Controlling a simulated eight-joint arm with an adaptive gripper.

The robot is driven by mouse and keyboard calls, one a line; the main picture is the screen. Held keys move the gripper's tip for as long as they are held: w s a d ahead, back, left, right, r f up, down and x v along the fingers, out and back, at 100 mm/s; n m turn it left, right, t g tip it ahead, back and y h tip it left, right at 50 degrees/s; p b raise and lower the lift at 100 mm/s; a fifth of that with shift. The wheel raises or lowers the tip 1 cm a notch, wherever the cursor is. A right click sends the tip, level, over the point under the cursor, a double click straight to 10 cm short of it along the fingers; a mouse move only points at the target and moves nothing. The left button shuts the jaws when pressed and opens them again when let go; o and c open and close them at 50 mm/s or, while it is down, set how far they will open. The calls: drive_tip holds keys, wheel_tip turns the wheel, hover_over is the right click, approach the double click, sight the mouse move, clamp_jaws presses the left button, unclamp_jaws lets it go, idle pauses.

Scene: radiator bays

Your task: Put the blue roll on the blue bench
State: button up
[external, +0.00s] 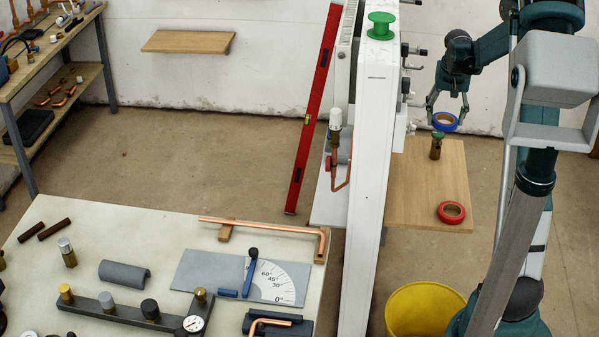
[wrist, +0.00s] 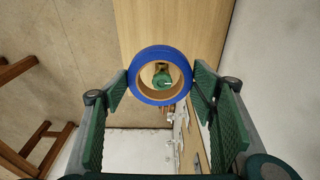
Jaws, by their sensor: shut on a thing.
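The blue roll (external: 447,128) is a ring of tape with a tan core, held up in the air by my gripper (external: 446,110) at the right of the external view. In the wrist view, the blue roll (wrist: 160,100) sits between the two green finger pads of my gripper (wrist: 161,82), which touch its left and right sides. Through its hole a green-capped fitting shows below. In the external view the roll is above this brass fitting (external: 436,150), which stands upright on a wooden board. I cannot tell which surface is the blue bench.
The wooden board (external: 405,185) also bears a red roll (external: 451,222). A yellow bucket (external: 425,310) stands below. A wall shelf (external: 188,42) is empty.

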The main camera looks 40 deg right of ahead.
hover_over(433, 193)
wheel_tip(433, 193, down, 9)
drive_tip(key=shift+s, duration=0.2)
drive_tip(key=shift+f+b, duration=0.35)
drive_tip(key=shift+f, duration=2.55)
drive_tip(key=shift+f, duration=2.05)
drive_tip(key=shift+f+b, duration=0.15)
drive_tip(key=shift+b, duration=0.25)
drive_tip(key=o, duration=1)
